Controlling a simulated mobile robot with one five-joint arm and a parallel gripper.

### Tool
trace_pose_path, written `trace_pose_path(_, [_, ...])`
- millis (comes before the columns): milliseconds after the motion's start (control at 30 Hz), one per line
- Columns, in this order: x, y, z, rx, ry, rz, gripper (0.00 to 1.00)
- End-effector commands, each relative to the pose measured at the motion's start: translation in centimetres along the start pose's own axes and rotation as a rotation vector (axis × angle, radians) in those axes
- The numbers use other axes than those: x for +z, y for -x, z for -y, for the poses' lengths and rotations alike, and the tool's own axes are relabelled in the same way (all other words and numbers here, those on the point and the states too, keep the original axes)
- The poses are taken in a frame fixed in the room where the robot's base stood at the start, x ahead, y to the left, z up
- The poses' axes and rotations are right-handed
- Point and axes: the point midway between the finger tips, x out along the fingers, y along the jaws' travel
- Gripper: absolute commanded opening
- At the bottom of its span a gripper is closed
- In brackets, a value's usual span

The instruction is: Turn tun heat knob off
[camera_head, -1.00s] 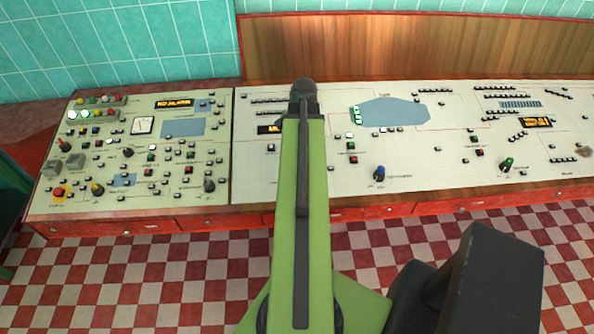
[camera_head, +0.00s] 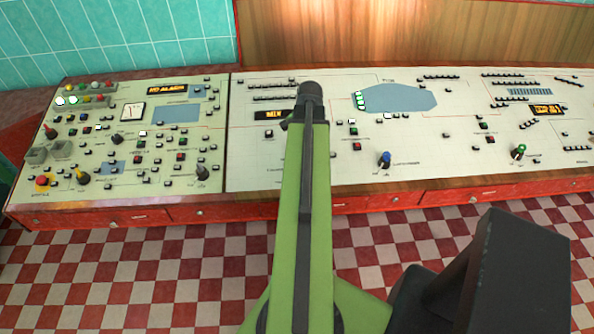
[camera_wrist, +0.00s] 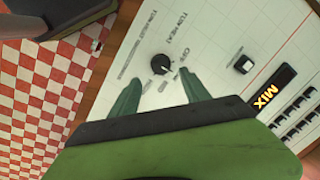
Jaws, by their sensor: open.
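A round black knob (camera_wrist: 161,65) sits on the white console panel in the wrist view. Lettering beside it reads "TUN HEAT", with smaller labels around its rim, one looking like "OFF". Which way its pointer faces is too small to tell. My gripper (camera_wrist: 159,76) is open, its two green fingers apart, one on each side below the knob. The knob shows just beyond the gap between the fingertips; I see no contact. In the head view my green arm hides this knob and most of the gripper.
The long console (camera_head: 250,178) has many small buttons, a blue knob (camera_head: 385,160) and a green knob (camera_head: 518,152) to the right. An amber "MIX" display (camera_wrist: 270,90) and a black switch (camera_wrist: 243,64) lie right of the tun heat knob. Checkered floor (camera_head: 180,270) lies in front.

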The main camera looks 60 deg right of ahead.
Motion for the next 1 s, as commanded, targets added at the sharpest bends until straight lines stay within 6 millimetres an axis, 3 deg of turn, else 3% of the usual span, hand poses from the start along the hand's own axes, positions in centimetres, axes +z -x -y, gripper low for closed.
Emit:
trace_pose_path(33, [0.0,-2.2,-0.1,0.0,0.0,0.0,0.55])
trace_pose_path(233, [0.0,-5.8,-0.1,0.0,0.001,0.0,0.55])
trace_pose_path(367, [0.0,-6.8,0.0,0.0,0.001,0.0,0.55])
trace_pose_path(633, [0.0,-6.6,0.1,0.0,0.002,0.0,0.55])
trace_pose_path(1000, [0.1,-6.6,0.0,0.002,0.002,0.0,0.06])
